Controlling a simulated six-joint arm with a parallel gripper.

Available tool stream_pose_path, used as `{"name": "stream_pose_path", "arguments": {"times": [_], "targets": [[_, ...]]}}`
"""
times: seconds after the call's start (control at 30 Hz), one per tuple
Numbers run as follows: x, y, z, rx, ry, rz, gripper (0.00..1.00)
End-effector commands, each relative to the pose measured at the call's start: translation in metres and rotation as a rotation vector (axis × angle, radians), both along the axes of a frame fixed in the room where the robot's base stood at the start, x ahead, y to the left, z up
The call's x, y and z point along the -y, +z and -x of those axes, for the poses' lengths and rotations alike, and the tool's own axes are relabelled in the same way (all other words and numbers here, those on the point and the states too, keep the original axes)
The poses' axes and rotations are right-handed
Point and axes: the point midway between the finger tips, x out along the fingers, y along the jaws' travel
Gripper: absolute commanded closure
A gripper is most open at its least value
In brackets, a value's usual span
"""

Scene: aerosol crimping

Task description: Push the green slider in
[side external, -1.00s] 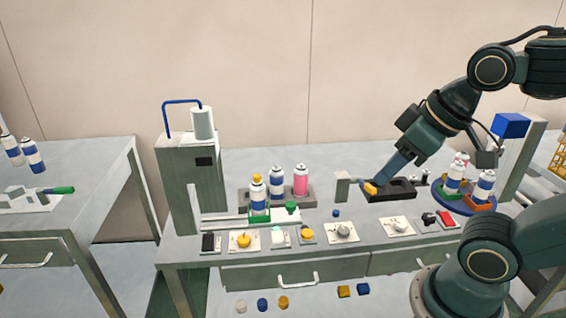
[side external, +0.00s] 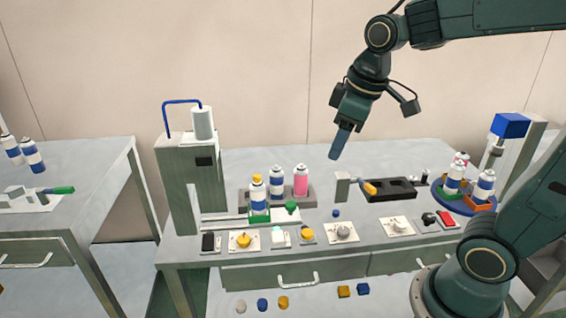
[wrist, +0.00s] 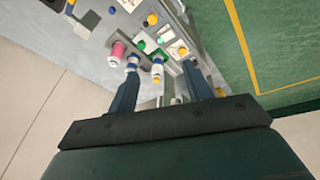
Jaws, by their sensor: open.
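A green slider (side external: 260,216) sits on the pale rail left of the table's middle, with a blue-and-white can (side external: 258,195) with a yellow top standing on it. A green round knob (side external: 291,207) is just to its right; I cannot tell whether it is joined to the slider. My gripper (side external: 335,157) is in the air above the table, up and to the right of the slider, pointing down and empty. In the wrist view my gripper's fingers (wrist: 160,62) stand apart, with the yellow-topped can (wrist: 157,69) and green parts showing far beyond, between them.
A tall grey press (side external: 189,180) with a blue hose stands left of the slider. A pink can (side external: 301,180) and another blue-and-white can stand behind it. Buttons and knobs line the front edge. A black tray (side external: 390,190) and a blue turntable (side external: 442,202) with cans are right.

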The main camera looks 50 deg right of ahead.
Motion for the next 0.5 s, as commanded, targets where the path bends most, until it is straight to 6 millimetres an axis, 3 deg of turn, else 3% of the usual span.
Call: {"name": "stream_pose_path", "arguments": {"times": [0.5], "targets": [[0.033, -0.051, -0.098, -0.166, 0.241, 0.051, 0.50]]}}
